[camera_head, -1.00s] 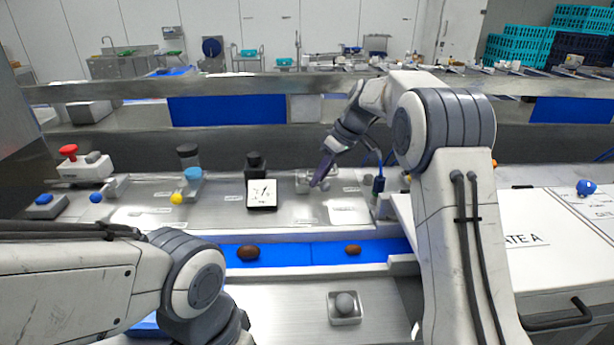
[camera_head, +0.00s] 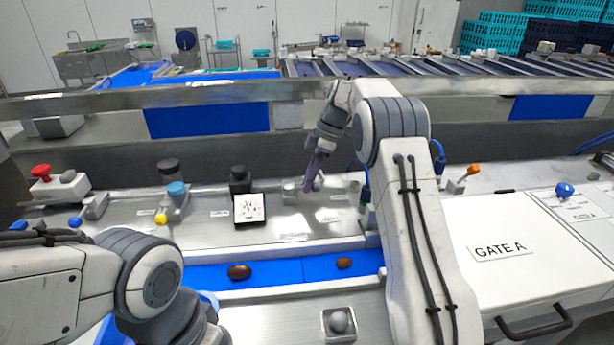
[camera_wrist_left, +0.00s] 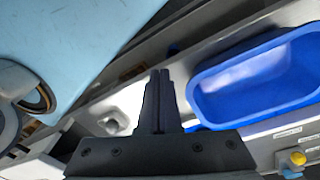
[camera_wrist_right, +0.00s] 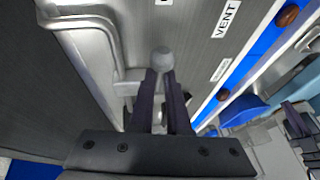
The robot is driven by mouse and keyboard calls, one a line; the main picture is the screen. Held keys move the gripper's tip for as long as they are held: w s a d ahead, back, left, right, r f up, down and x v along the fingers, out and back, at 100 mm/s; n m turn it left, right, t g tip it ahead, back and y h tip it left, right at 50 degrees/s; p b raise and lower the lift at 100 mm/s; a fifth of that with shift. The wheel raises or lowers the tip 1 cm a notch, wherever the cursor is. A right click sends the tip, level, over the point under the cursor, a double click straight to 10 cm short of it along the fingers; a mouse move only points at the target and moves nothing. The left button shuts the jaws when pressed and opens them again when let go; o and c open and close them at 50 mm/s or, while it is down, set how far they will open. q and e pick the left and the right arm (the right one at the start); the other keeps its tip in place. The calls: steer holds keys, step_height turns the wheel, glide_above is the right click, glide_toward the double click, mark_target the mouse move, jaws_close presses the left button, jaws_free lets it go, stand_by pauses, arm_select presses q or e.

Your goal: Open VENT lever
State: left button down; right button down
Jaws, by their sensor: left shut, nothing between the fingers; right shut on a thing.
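The VENT lever ends in a grey ball knob (camera_wrist_right: 163,57), seen at the fingertips of my right gripper (camera_wrist_right: 162,78) in the right wrist view. That gripper is shut on the knob; its fingers hide the lower part of the lever. The label VENT (camera_wrist_right: 226,20) is on the steel panel beside it. In the head view my right gripper (camera_head: 311,190) points down at the panel, right of the black-and-white display (camera_head: 249,209).
A blue belt (camera_head: 290,271) with two brown dates (camera_head: 238,272) (camera_head: 344,262) runs in front of the panel. A grey knob in a square housing (camera_head: 338,322) is nearer. An orange-tipped lever (camera_head: 472,170) and the white GATE A cover (camera_head: 540,280) are at right.

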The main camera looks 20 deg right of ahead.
steer(key=shift+w, duration=0.1)
stand_by(0.4)
steer(key=c, duration=0.9)
jaws_free()
steer(key=shift+a, duration=0.1)
steer(key=shift+w+d+r, duration=0.1)
steer(key=shift+d+r, duration=0.2)
steer(key=shift+r, duration=0.15)
steer(key=shift+p+v, duration=1.05)
steer(key=shift+v, duration=3.7)
steer(key=shift+a, duration=0.1)
